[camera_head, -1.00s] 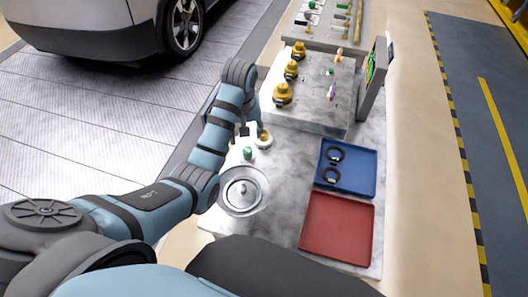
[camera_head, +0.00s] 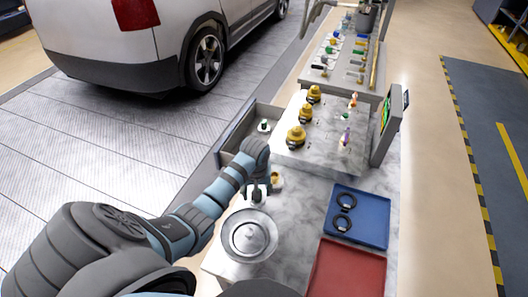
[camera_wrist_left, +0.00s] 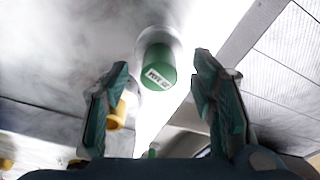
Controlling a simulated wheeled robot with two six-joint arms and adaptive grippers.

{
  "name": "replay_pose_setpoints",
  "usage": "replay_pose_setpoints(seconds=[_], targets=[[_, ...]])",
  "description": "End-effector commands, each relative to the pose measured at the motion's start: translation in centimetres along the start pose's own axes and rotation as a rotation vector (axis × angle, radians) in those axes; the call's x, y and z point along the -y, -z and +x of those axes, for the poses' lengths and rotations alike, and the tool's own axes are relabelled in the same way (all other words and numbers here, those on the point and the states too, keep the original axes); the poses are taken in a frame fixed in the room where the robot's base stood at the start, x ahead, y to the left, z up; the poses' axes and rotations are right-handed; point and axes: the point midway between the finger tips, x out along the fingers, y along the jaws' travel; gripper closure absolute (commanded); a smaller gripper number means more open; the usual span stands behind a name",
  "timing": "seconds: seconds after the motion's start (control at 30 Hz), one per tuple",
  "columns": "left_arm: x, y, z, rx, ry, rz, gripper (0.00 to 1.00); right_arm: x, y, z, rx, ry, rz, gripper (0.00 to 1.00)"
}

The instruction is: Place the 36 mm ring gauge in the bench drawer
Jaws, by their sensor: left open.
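Two black rings lie in the blue tray (camera_head: 375,222), a far ring (camera_head: 347,200) and a near ring (camera_head: 343,225); no size marking is readable. The bench drawer (camera_head: 226,138) stands open on the bench's left side, with a small white-and-green item (camera_head: 264,126) inside. My left gripper (camera_head: 257,192) is low over the bench's left part, apart from rings and drawer. In the left wrist view its fingers (camera_wrist_left: 160,100) are open, and a green-topped white cylinder with a label (camera_wrist_left: 158,68) shows beyond the gap between them. My right gripper is out of view.
A round metal dish (camera_head: 249,236) sits in front of my left gripper, and a small gold item (camera_head: 276,179) beside it. A red tray (camera_head: 347,272) lies nearer. Marble left of the blue tray is clear.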

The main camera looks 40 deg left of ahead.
Motion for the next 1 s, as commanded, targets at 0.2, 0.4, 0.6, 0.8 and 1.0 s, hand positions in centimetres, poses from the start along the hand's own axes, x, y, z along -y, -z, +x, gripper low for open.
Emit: replay_pose_setpoints(seconds=[0.2, 0.4, 0.6, 0.8, 1.0], targets=[[0.89, -0.13, 1.56, 0.0, 0.001, -0.015, 0.49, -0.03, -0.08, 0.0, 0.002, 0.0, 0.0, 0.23], [0.85, -0.13, 1.51, 0.0, 0.001, -0.014, 0.66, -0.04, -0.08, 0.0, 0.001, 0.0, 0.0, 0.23], [0.8, -0.11, 1.51, 0.0, 0.001, -0.013, 0.98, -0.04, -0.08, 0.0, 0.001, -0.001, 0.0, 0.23], [0.79, -0.1, 1.49, 0.0, 0.001, -0.013, 1.0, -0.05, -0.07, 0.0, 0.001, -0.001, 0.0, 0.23], [0.38, 0.08, 0.68, -0.001, -0.002, -0.007, 1.0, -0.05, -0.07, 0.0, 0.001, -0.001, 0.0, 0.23]])
